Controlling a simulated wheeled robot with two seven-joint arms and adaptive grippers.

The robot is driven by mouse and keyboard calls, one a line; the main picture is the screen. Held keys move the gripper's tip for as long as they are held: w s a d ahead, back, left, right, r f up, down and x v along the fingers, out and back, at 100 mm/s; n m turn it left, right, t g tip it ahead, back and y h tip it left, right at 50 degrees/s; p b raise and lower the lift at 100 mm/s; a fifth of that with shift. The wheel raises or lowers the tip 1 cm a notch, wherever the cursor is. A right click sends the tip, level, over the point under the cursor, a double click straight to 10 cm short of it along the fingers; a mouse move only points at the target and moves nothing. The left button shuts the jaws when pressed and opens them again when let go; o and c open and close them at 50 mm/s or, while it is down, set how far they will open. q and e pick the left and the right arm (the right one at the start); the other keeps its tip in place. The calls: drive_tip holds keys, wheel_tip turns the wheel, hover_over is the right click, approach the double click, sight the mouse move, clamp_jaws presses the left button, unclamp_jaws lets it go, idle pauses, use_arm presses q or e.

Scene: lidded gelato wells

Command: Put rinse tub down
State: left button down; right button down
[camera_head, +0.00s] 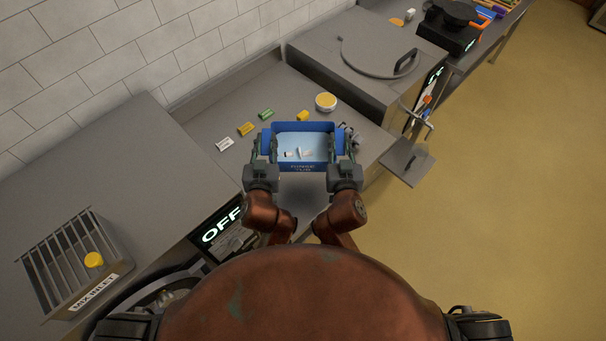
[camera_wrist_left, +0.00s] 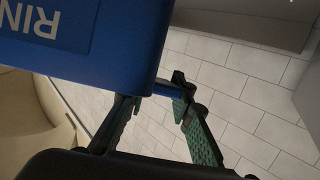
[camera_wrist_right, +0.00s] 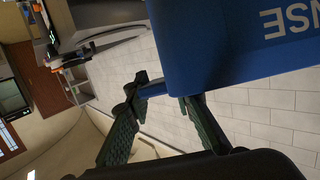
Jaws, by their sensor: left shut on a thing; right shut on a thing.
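The blue rinse tub (camera_head: 303,167) is between my two grippers in the head view, over the lower counter. It holds pale liquid or a pale floor with a few small white and dark pieces in it. My left gripper (camera_head: 262,150) is shut on the tub's left side, and my right gripper (camera_head: 344,150) is shut on its right side. The tub's blue wall fills the top of the left wrist view (camera_wrist_left: 80,45) and the right wrist view (camera_wrist_right: 235,45). Whether its base touches the counter is hidden.
The counter (camera_head: 215,125) behind the tub holds small yellow, green and white blocks and a round yellow-topped container (camera_head: 326,101). A raised unit with a round lid (camera_head: 378,58) stands right. A slotted MIX INLET box (camera_head: 75,262) is left. A small grey shelf (camera_head: 407,162) juts out right.

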use_arm(q)
drive_tip(key=shift+a+f, duration=0.1)
drive_tip(key=shift+f, duration=0.05)
use_arm(e)
drive_tip(key=shift+w+d+f, duration=0.1)
drive_tip(key=shift+f, duration=0.1)
